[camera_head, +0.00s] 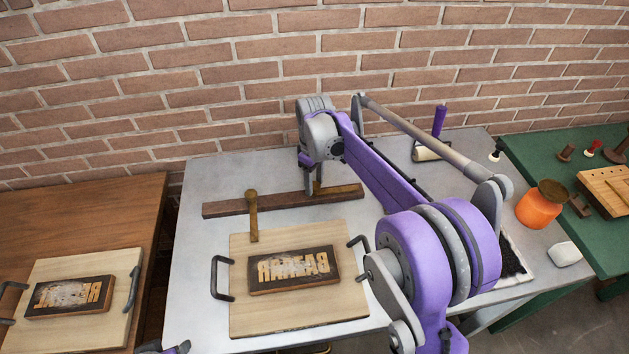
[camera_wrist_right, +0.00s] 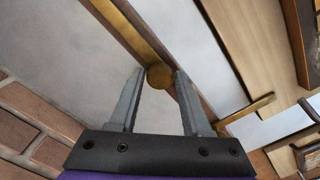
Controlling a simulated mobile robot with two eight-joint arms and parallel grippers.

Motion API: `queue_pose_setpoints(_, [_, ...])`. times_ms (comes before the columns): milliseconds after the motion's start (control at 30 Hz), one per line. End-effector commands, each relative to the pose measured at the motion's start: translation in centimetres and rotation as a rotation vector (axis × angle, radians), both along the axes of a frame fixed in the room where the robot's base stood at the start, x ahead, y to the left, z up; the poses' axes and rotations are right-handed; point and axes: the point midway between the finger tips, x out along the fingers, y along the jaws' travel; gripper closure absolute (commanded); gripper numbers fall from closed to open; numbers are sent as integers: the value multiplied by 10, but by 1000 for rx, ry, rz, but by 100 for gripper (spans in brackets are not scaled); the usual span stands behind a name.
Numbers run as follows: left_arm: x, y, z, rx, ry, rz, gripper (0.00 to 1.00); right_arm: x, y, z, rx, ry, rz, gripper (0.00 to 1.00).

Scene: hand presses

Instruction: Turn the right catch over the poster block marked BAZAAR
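The poster block marked BAZAAR (camera_head: 293,270), in mirrored letters, lies on a pale wooden board (camera_head: 250,322) with black side handles. Behind it runs a brown rail (camera_head: 228,208). The left catch (camera_head: 253,222) points from the rail across the board's edge towards the block; it also shows in the right wrist view (camera_wrist_right: 250,109). The right catch (camera_wrist_right: 122,28) lies along the rail, its round end between my fingers. My right gripper (camera_wrist_right: 155,85) is open around that end; contact is unclear. In the head view, my right gripper (camera_head: 314,188) is at the rail, partly hidden by my arm.
A second board with a dark block (camera_head: 68,295) lies on the brown table at left. A purple-handled roller (camera_head: 437,135), an orange pot (camera_head: 540,204) and a white piece (camera_head: 564,254) stand to the right. A brick wall rises behind the grey table.

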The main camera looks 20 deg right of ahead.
Motion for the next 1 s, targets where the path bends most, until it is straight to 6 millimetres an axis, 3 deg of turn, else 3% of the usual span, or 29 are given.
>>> queue_pose_setpoints(33, [0,0,0,0,0,0,48,0,0,0,0,0,0,62])
queue_pose_setpoints(233, [0,0,0,0,0,0,48,0,0,0,0,0,0,98])
queue_pose_setpoints(267, [0,0,0,0,0,0,48,0,0,0,0,0,0,100])
queue_pose_setpoints(1000, [0,0,0,0,0,0,48,0,0,0,0,0,0,100])
